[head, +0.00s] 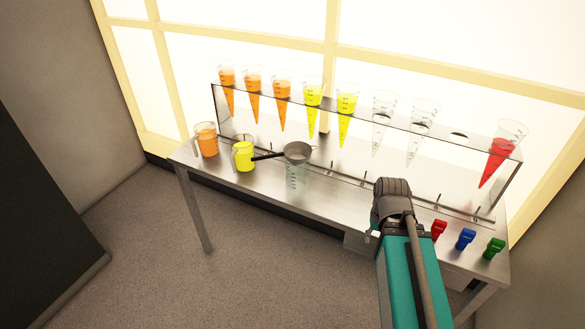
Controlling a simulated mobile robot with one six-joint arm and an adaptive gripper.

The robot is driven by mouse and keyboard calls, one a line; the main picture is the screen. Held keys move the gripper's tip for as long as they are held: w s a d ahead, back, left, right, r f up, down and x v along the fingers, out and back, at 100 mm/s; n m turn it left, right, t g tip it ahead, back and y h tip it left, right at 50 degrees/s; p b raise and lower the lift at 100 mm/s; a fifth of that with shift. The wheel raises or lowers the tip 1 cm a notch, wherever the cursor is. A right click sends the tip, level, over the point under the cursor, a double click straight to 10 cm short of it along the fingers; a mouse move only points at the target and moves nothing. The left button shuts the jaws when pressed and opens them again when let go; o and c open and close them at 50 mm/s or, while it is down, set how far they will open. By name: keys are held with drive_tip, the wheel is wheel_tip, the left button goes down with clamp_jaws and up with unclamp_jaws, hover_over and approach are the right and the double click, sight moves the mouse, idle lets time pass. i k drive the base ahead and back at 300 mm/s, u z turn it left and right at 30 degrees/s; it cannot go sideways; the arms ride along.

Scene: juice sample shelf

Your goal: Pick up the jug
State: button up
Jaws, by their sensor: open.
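Two handled jugs stand upright at the left end of the metal table. One jug (207,142) holds orange juice, and the other jug (243,157) holds yellow juice. A tall clear container (297,177) stands to their right, with a dark-handled strainer (298,150) on its rim. The strainer's handle reaches left toward the yellow jug; I cannot tell whether they touch. My arm comes up from the lower right, well to the right of the jugs. My gripper's fingers do not show.
A rack (365,119) behind the jugs holds several cones of orange, yellow and red juice, some clear, and one empty hole. Red (439,230), blue (465,239) and green (493,248) objects stand at the table's right. Bare tabletop (340,198) lies right of the clear container.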

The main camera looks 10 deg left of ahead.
sight(206, 133)
drive_tip(key=z, duration=0.35)
drive_tip(key=k, duration=0.95)
drive_tip(key=u, duration=0.75)
drive_tip(key=i, duration=0.55)
